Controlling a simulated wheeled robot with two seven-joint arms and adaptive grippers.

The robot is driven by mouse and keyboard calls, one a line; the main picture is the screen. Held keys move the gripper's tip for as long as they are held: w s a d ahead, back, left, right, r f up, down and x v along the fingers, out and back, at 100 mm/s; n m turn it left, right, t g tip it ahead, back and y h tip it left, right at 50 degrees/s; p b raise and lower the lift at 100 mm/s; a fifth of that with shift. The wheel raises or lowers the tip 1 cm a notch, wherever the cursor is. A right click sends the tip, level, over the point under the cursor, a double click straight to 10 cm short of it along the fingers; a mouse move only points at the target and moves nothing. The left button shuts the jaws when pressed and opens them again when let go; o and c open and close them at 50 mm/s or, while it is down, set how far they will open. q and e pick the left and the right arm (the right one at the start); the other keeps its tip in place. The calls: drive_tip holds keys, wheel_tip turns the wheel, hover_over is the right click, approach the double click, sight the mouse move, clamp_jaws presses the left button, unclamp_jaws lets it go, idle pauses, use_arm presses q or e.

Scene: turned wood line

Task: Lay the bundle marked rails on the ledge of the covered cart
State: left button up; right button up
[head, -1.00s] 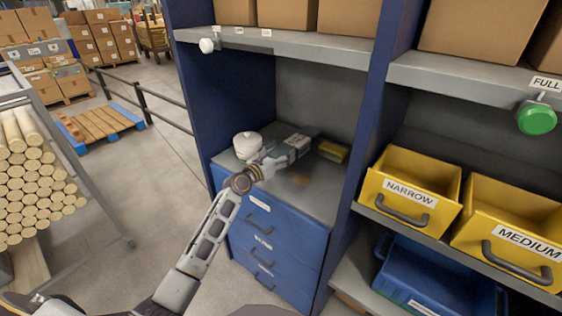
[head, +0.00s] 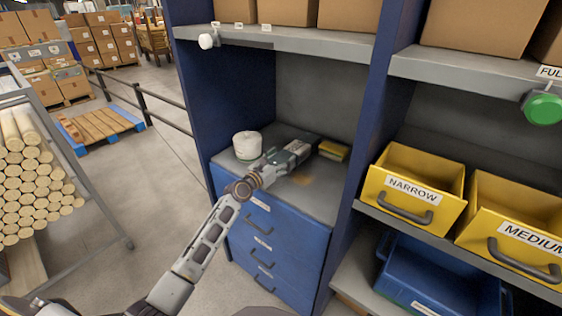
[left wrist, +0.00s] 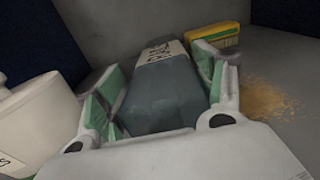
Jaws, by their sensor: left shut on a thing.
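My left gripper (head: 300,149) is low over the grey top of the blue drawer cabinet, inside the left bay. In the head view the gripper mostly hides the bundle. I cannot tell whether it touches the cabinet top. I do not see the covered cart or my right gripper.
Blue walls flank the bay and a shelf (head: 290,45) hangs above. Yellow bins (head: 412,188) are at right.

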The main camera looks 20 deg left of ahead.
use_arm(q)
drive_tip(key=shift+r, duration=0.15)
drive_tip(key=o, duration=1.5)
drive_tip(key=shift+c, duration=0.2)
drive_tip(key=shift+s, duration=0.1)
